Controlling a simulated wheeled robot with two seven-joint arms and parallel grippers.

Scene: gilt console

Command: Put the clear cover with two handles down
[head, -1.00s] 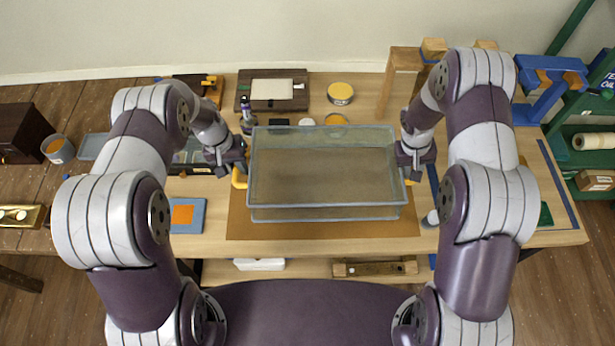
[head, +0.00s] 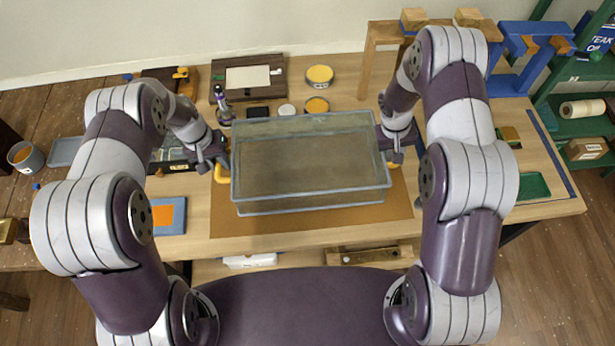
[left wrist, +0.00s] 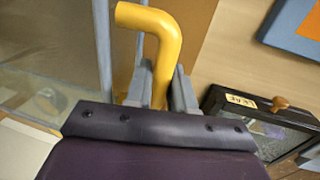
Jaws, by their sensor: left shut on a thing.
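The clear cover (head: 310,165) is a large see-through box with grey-blue edges, over the brown mat (head: 300,232) on the table. I cannot tell whether its lower edge touches the mat. My left gripper (head: 218,162) is at its left end, shut on a yellow handle (head: 222,173). The left wrist view shows this bent yellow handle (left wrist: 150,45) between the fingers (left wrist: 158,88), beside the cover's clear wall (left wrist: 50,55). My right gripper (head: 394,150) is at the right end, by the other handle, which is mostly hidden; its jaws are not clear.
A blue tile with an orange square (head: 165,215) and a dark glass-topped case (head: 172,155) lie left of the mat. The tabletop right of the mat (head: 455,215) is partly bare.

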